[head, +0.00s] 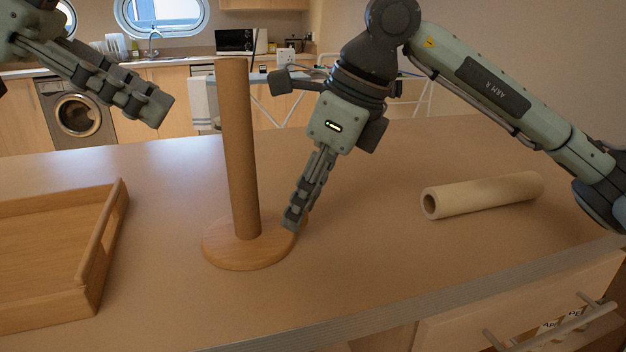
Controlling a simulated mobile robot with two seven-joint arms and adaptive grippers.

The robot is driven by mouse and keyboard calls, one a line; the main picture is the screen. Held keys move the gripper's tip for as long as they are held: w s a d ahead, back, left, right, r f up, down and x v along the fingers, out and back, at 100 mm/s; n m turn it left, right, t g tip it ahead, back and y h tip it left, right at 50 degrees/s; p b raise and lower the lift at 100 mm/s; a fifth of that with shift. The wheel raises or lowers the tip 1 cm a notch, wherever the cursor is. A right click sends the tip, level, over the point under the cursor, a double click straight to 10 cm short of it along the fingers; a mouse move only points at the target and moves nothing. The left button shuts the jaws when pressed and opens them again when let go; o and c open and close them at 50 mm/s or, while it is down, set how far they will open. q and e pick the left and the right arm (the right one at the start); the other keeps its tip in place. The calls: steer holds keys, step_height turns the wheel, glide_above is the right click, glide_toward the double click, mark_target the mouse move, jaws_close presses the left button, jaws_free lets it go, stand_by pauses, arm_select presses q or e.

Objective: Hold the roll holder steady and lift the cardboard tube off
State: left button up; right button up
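The roll holder has a round wooden base (225,252) standing flat on the counter. A tall brown cardboard tube (238,150) stands upright on the base, over its middle, and hides any post inside. My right gripper (290,222) points down at the right side of the base, its fingertips overlapping the rim and looking close together. Whether they pinch the rim or only stand beside it, I cannot tell. My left gripper (155,108) is in the air to the left of the tube, near its upper half and apart from it. Its fingers overlap, so their opening is hidden.
A pale hollow roll (485,195) lies on the counter at the right. A wooden tray (95,255) with raised sides stands at the left. The counter between tray and holder is clear. A drawer front with a handle (550,325) is below the counter's front edge.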

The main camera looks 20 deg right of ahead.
steer(key=shift+f, duration=0.2)
steer(key=shift+c, duration=0.2)
jaws_close()
